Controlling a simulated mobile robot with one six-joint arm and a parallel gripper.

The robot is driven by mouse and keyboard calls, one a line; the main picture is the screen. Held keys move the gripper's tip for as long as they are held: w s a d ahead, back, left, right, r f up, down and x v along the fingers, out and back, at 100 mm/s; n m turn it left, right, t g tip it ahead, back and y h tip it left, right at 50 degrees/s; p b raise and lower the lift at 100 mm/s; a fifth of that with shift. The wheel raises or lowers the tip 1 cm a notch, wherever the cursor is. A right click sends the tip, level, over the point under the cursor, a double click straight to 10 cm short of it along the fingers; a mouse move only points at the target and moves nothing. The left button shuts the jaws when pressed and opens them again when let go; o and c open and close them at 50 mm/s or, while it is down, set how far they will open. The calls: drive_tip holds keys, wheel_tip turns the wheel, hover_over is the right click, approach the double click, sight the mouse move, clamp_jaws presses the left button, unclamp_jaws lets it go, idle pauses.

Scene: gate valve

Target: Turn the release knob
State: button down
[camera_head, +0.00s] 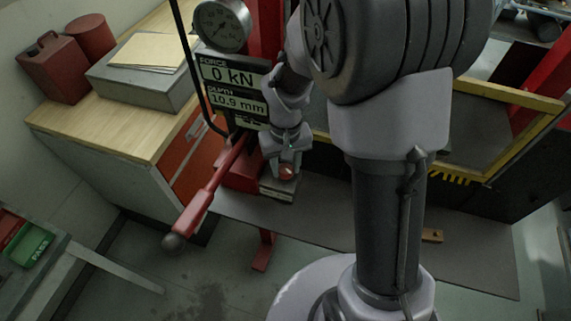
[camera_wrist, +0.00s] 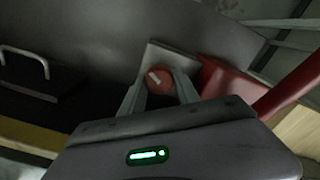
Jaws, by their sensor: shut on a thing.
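The release knob (camera_head: 287,172) is small, round and red, with a pale mark on its face. It sits on a light block below the display panel. In the wrist view the knob (camera_wrist: 159,79) lies between the fingers. My gripper (camera_head: 286,168) reaches down to it from above, and in the wrist view my gripper (camera_wrist: 160,92) has a finger on each side of the knob, shut on it. Part of the knob's rim is hidden by the fingers.
A red lever (camera_head: 207,195) with a dark ball end slants down just left of the knob. The display (camera_head: 237,88) reads 0 kN and 10.9 mm, under a round gauge (camera_head: 221,25). A yellow-edged frame (camera_head: 510,97) stands at right. A wooden bench (camera_head: 105,125) is at left.

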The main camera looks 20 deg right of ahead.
sight(286, 168)
idle(0.4)
drive_tip(key=c, duration=0.9)
unclamp_jaws()
wheel_tip(286, 168, up, 18)
drive_tip(key=p, duration=0.4)
drive_tip(key=shift+f, duration=0.25)
wheel_tip(286, 168, down, 17)
drive_tip(key=m+b, duration=0.7)
drive_tip(key=b, duration=0.2)
drive_tip(key=shift+f+b, duration=0.2)
drive_tip(key=shift+b, duration=0.15)
